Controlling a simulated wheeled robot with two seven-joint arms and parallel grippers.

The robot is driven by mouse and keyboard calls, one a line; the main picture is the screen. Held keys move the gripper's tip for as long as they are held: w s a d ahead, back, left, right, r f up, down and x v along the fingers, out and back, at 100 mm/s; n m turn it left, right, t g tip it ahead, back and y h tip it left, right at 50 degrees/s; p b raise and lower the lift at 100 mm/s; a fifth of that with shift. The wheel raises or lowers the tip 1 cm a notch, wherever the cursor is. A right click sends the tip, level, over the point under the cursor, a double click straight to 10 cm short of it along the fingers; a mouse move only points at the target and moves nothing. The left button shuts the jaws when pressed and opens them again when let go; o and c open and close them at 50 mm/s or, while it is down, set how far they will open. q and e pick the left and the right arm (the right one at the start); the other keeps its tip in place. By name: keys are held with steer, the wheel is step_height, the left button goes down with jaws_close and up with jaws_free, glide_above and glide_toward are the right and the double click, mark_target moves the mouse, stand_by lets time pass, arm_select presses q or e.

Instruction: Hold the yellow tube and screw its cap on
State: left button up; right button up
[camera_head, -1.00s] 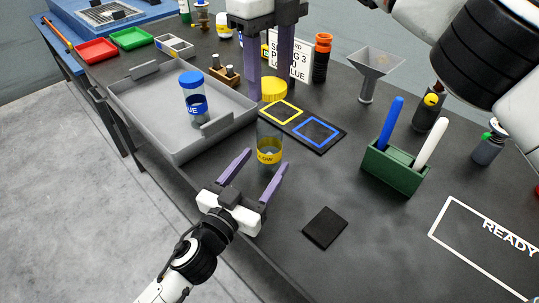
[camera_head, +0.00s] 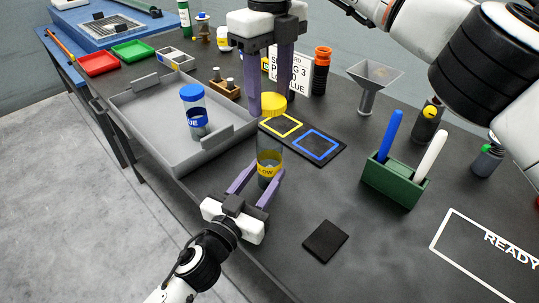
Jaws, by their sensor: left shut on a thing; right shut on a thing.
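The yellow-labelled clear tube (camera_head: 268,156) stands upright near the table's front edge. My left gripper (camera_head: 266,174) is shut on it from the front, low on its body around the label. The yellow cap (camera_head: 272,103) is between the fingers of my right gripper (camera_head: 270,106), which comes down from above and is shut on it. The cap hangs behind and above the tube's open top, apart from it in the picture.
A grey tray (camera_head: 150,112) with a blue-capped tube (camera_head: 193,108) stands left. A green holder (camera_head: 394,180) with a blue and a white stick, and a funnel (camera_head: 372,85), stand right. A black pad (camera_head: 325,241) lies in front.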

mark_target(270, 114)
steer(key=shift+f, duration=2.3)
steer(key=shift+f, duration=0.9)
steer(key=shift+f, duration=0.55)
steer(key=m, duration=3.2)
